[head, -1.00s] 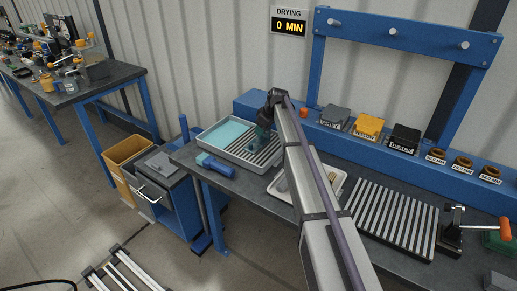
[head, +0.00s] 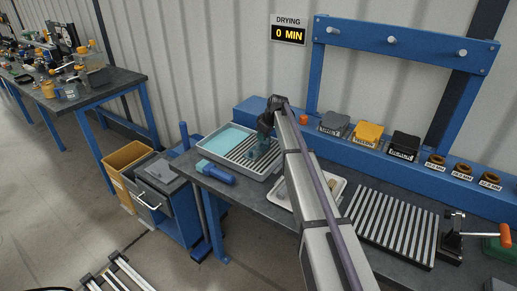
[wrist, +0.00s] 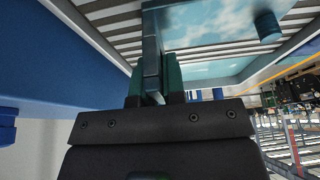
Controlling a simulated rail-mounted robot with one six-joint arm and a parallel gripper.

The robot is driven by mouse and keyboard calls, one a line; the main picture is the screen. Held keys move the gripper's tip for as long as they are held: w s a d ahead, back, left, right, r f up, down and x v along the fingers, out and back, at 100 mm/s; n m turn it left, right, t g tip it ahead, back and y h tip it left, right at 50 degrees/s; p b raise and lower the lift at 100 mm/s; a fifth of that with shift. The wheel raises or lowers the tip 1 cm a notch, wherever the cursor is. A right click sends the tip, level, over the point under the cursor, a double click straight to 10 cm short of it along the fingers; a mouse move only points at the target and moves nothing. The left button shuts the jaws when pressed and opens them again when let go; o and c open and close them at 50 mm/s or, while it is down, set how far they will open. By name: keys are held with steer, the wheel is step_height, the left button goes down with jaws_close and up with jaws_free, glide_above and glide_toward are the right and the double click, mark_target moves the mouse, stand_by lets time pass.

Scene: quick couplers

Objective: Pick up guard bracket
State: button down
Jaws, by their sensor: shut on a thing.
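The guard bracket (wrist: 152,72) is a blue-grey part with a flat upright bar. In the wrist view it stands between the two dark green fingers of my gripper (wrist: 154,92), which is shut on it. In the head view my gripper (head: 260,139) is over the slatted part of the grey tray (head: 263,177). A teal piece (head: 258,151) at its tip is partly hidden by the gripper. I cannot tell whether the bracket touches the slats. A short blue round peg (wrist: 268,27) shows at the upper right of the wrist view.
A blue-handled tool (head: 216,173) lies on the bench in front of the tray. A light tray (head: 338,186) is partly behind my arm, and a slatted rack (head: 394,222) is to its right. Grey, yellow and black blocks (head: 369,133) stand on the blue rear ledge.

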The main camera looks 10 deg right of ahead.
steer(key=shift+r, duration=0.1)
step_height(320, 180, up, 10)
steer(key=p, duration=1)
